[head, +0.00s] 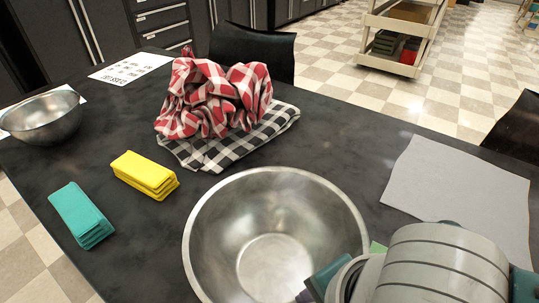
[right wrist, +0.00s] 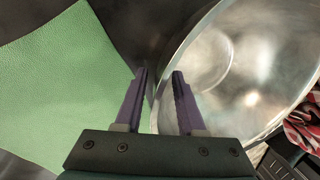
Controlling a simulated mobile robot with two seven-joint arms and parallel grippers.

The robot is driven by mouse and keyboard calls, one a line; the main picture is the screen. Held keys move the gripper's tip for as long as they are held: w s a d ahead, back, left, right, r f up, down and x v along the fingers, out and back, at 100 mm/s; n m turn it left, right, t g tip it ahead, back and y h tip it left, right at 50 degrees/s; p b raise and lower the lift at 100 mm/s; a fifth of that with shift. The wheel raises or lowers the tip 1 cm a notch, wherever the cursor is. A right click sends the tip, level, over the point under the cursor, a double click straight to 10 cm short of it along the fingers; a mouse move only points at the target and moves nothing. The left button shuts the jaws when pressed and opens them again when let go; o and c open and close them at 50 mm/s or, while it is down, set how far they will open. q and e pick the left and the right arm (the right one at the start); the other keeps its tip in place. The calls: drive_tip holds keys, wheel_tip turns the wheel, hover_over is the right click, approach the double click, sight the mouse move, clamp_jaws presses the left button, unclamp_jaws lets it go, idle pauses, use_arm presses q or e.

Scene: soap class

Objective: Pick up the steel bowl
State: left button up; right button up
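A large steel bowl (head: 222,222) stands upright and empty at the front middle of the dark table. A smaller steel bowl (head: 45,118) sits at the far left edge. My right gripper (right wrist: 160,74) is at the right side of the large bowl, its fingers mostly hidden behind my arm in the head view. In the right wrist view its two purple fingers are apart, with the rim of the large bowl (right wrist: 262,60) running between them. One finger is over the bowl's inner side, the other outside; contact cannot be told. My left gripper is out of view.
A red checkered cloth (head: 212,98) lies on a black checkered cloth (head: 262,134) behind the bowl. Yellow pads (head: 143,172) and teal pads (head: 80,214) lie left. A grey sheet (head: 460,185) lies right. A green sheet (right wrist: 65,80) is beside the gripper.

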drive_tip(key=shift+c, duration=0.3)
clamp_jaws()
idle(1.1)
